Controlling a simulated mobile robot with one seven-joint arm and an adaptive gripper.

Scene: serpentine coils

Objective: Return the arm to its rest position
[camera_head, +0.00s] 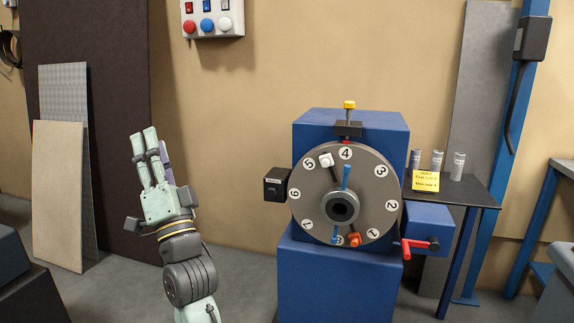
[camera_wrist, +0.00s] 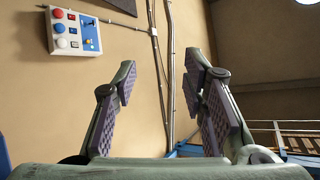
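My gripper (camera_head: 151,142) is raised at the left of the head view, its fingers pointing up. It stands apart from the blue machine, with free air around the fingers. My forearm runs down out of the bottom of the head view.
A blue machine (camera_head: 330,272) with a numbered grey dial (camera_head: 370,190) stands right of my arm. A black side table (camera_head: 465,190) holds several grey cylinders and a yellow note (camera_head: 425,181). Panels (camera_head: 60,190) lean at left. A switch box (camera_head: 212,18) hangs above.

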